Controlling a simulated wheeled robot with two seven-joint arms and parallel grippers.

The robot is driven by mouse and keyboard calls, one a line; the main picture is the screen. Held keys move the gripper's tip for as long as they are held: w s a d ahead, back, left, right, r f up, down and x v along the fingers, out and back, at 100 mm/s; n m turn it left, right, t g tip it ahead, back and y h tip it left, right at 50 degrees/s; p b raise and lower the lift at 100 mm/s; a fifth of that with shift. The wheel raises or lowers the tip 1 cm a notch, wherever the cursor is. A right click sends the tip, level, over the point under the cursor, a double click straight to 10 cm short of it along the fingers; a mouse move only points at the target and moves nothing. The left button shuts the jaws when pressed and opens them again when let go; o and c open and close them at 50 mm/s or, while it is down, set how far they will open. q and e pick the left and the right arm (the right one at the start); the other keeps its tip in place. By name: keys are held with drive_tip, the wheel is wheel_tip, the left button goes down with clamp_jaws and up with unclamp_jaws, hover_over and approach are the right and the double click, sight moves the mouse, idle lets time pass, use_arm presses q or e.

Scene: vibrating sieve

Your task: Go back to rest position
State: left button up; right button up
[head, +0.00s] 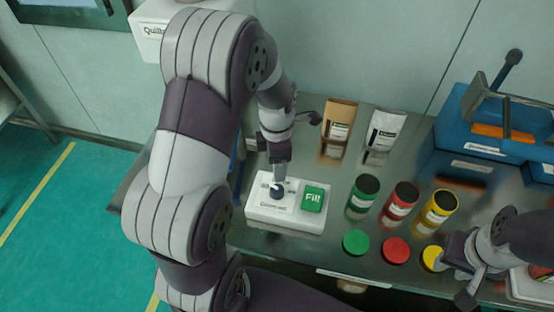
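My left arm comes in from the left.
Green (362,197), red (400,203) and yellow (437,210) jars stand on the metal table, with green (355,242) and red (395,250) lids in front. A brown bag (339,121) and a white bag (384,130) stand behind. A blue machine (466,139) is at right.

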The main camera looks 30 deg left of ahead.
use_arm(q)
drive_tip(key=shift+r, duration=0.15)
idle(0.3)
drive_tip(key=s+d+r+m, duration=0.2)
drive_tip(key=s+m, duration=0.2)
drive_tip(key=m, duration=0.8)
drive_tip(key=s+d+r+m+t, duration=0.1)
drive_tip(key=s+m, duration=0.4)
drive_tip(key=m, duration=0.8)
drive_tip(key=shift+d+r+m, duration=0.3)
drive_tip(key=shift+d+r, duration=0.25)
drive_tip(key=shift+d, duration=0.55)
